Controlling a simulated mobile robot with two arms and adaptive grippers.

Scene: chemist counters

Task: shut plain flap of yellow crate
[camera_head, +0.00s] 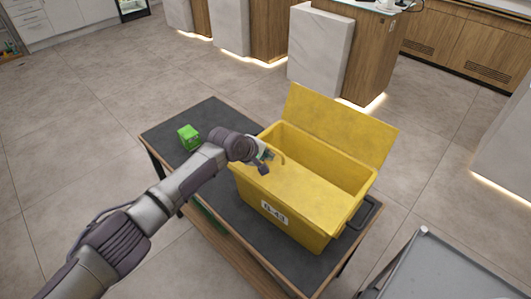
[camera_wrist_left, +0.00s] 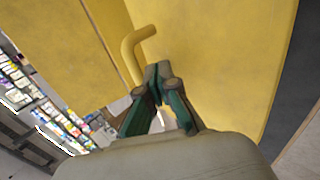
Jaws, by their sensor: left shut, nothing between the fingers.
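The yellow crate (camera_head: 285,222) stands on the dark table top, with a white label on its near wall. Its far flap (camera_head: 338,128) stands raised and leans back. The near flap (camera_head: 300,188) lies about level over the near half, leaving the far half of the inside open to view. My left gripper (camera_head: 268,158) is at the crate's left end, by a thin bent yellow handle. In the left wrist view the shut, empty fingers (camera_wrist_left: 158,75) are close to this handle (camera_wrist_left: 135,48), in front of yellow surfaces. I cannot tell whether they touch. My right gripper is out of view.
A green cube (camera_head: 188,137) sits on the left of the table top (camera_head: 208,116), behind my left arm. A grey tray-like surface (camera_head: 440,270) is at the bottom right. Counters (camera_head: 320,45) stand at the back, with clear floor between.

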